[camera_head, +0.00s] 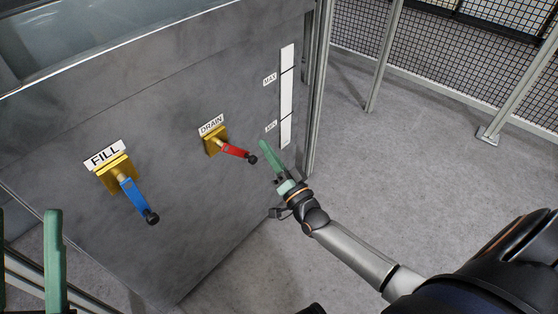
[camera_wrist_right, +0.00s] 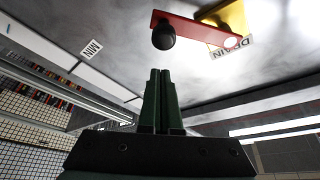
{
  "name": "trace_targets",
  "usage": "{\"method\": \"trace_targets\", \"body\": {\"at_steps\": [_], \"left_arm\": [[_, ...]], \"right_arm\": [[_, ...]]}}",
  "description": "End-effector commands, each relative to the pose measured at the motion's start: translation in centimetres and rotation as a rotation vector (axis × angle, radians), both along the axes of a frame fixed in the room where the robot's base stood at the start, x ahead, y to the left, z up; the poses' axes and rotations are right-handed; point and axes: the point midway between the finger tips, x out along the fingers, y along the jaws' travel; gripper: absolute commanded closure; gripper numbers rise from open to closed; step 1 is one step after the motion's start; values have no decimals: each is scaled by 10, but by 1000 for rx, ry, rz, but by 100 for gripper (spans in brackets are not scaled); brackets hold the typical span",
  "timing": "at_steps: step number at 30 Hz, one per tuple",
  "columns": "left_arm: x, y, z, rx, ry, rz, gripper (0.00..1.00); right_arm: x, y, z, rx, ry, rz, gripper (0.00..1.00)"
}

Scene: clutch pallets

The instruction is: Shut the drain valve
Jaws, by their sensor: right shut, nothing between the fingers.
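The drain valve has a red lever (camera_head: 234,150) on a gold mount (camera_head: 214,140) below the DRAIN label (camera_head: 212,125). The lever points right and slightly down along the grey tank wall, ending in a black knob (camera_head: 252,159). In the right wrist view the red lever (camera_wrist_right: 195,28) and its knob (camera_wrist_right: 164,36) lie just beyond my fingertips. My right gripper (camera_head: 264,144) is shut and empty, just right of the knob; I see a small gap in the wrist view (camera_wrist_right: 160,72). My left gripper (camera_head: 28,212) shows at the lower left edge, its green fingers apart, with nothing visible between them.
The fill valve's blue lever (camera_head: 134,195) hangs down and right under the FILL label (camera_head: 105,153). A white level gauge (camera_head: 287,95) runs up the tank's right side, beside a metal post (camera_head: 318,90). Open grey floor (camera_head: 400,170) lies to the right, before a mesh fence (camera_head: 440,60).

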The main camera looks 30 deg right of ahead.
Motion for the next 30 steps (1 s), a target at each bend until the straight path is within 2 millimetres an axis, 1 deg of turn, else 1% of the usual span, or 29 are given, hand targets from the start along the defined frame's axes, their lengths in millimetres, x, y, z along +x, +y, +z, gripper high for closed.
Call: {"method": "trace_targets", "body": {"at_steps": [1,6,20,30], "left_arm": [[0,-1,-7,4,1,1,50],[0,-1,-13,10,1,4,50],[1,-2,-12,9,4,5,50],[1,-1,-7,1,5,5,50]], "right_arm": [[-2,5,-10,1,2,0,100],[-4,14,-18,-1,1,-1,100],[-5,16,-19,1,1,-1,100],[-6,19,-23,57,21,-1,100]]}}
